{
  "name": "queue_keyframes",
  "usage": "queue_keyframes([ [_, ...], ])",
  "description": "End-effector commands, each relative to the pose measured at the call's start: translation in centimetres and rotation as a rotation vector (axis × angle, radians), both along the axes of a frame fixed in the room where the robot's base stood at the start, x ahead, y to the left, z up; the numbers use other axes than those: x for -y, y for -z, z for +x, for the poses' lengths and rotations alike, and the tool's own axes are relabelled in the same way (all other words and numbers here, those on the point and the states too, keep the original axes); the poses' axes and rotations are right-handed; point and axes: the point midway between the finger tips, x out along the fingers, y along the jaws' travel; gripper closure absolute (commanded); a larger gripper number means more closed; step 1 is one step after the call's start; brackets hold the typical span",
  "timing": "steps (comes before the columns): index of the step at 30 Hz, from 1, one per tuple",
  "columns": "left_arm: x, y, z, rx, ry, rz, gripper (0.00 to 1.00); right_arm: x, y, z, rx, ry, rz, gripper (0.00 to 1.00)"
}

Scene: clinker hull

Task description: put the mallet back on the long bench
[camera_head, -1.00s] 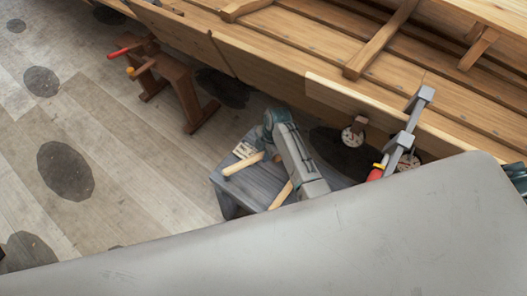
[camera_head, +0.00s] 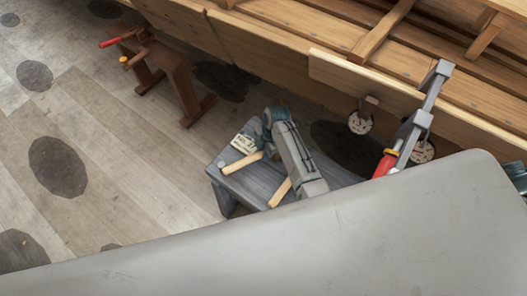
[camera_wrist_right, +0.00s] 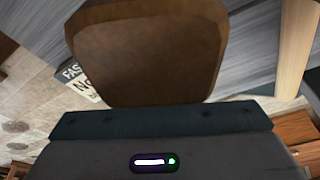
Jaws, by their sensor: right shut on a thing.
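My right gripper (camera_head: 270,122) is over a low grey-blue bench (camera_head: 228,186) in the head view, its arm crossing the bench top. In the right wrist view a brown rounded block (camera_wrist_right: 147,50), which looks like the mallet's head, fills the space before the gripper, which is shut on it. In the head view a pale wooden handle (camera_head: 242,163) shows left of the gripper and another pale handle (camera_head: 280,192) beside the arm; I cannot tell which belongs to the mallet. My left gripper is not in view.
A small lettered card (camera_head: 243,143) is beside the gripper. A wooden hull (camera_head: 290,60) runs along the back. A grey clamp (camera_head: 428,95) with a red handle and round dials (camera_head: 360,122) are on the right. A brown trestle (camera_head: 172,75) stands at left; the plank floor between is mostly clear.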

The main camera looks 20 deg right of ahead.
Motion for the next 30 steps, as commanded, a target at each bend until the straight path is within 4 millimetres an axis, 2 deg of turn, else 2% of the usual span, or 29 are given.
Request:
queue_keyframes([
  [20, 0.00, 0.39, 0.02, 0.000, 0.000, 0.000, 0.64, 0.00, 0.90, 0.06, 0.001, 0.000, 0.000, 1.00],
  [21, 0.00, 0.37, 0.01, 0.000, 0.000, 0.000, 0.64, 0.00, 0.88, 0.07, 0.001, 0.000, 0.000, 0.76],
  [24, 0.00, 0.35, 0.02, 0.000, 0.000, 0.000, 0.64, 0.01, 0.87, 0.06, 0.001, 0.000, 0.000, 0.56],
  [30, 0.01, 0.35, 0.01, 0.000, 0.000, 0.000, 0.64, 0.01, 0.90, 0.03, 0.001, 0.000, 0.000, 0.54],
])
